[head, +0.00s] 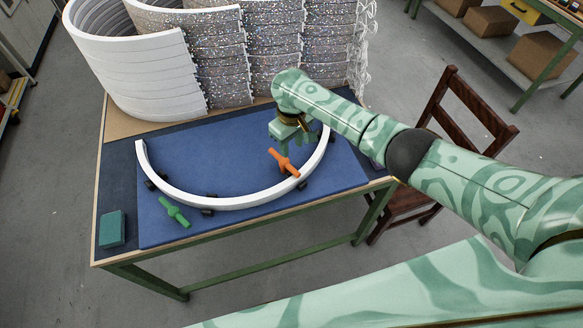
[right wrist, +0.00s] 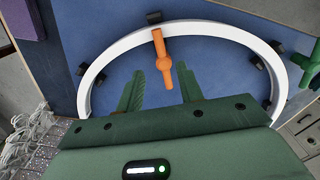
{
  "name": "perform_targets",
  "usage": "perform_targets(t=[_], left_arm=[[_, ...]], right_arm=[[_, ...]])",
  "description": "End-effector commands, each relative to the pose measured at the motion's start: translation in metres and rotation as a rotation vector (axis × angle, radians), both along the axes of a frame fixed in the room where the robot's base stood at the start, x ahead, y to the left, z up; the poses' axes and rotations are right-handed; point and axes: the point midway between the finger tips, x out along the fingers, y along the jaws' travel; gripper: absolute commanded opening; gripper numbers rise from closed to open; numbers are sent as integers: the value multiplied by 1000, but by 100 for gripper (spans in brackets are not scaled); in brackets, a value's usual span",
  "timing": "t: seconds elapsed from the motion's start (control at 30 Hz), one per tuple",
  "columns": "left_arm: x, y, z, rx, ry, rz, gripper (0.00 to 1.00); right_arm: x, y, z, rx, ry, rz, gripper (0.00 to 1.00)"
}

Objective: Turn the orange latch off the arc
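The orange latch (head: 284,162) sits at the right front part of the white arc (head: 232,202), which lies on a blue mat. In the right wrist view the orange latch (right wrist: 164,58) has one end lying across the white arc (right wrist: 118,50); its knob and other end point inward. My right gripper (head: 291,143) is above the mat, just behind the latch. In the wrist view its two green fingers (right wrist: 161,72) are apart, with the latch's inner part showing between them; contact cannot be told. My left gripper is out of view.
A green latch (head: 174,211) lies at the arc's left front. Several black blocks (head: 207,211) line the arc. A teal block (head: 112,229) sits on the table's left corner. Stacked white and glittery arcs (head: 205,60) stand at the back. A wooden chair (head: 455,120) is right.

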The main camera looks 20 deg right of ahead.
Motion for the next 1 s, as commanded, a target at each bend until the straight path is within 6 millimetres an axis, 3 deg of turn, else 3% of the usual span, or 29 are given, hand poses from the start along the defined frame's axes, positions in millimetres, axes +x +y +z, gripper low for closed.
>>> perform_targets(t=[0.03,0.1,0.33,0.5,0.83,0.97,1.0], left_arm=[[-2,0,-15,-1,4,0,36],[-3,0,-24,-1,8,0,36],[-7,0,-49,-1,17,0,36],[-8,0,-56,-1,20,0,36],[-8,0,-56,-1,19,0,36],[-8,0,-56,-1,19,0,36],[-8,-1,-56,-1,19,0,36]], right_arm=[[0,0,-22,-2,4,0,37],[0,0,-40,-1,3,0,37],[0,0,-85,0,0,1,37],[0,0,-99,0,-2,1,37],[0,0,-100,0,-2,2,37],[0,0,-100,0,-2,2,1],[0,0,-100,0,-2,2,0]])
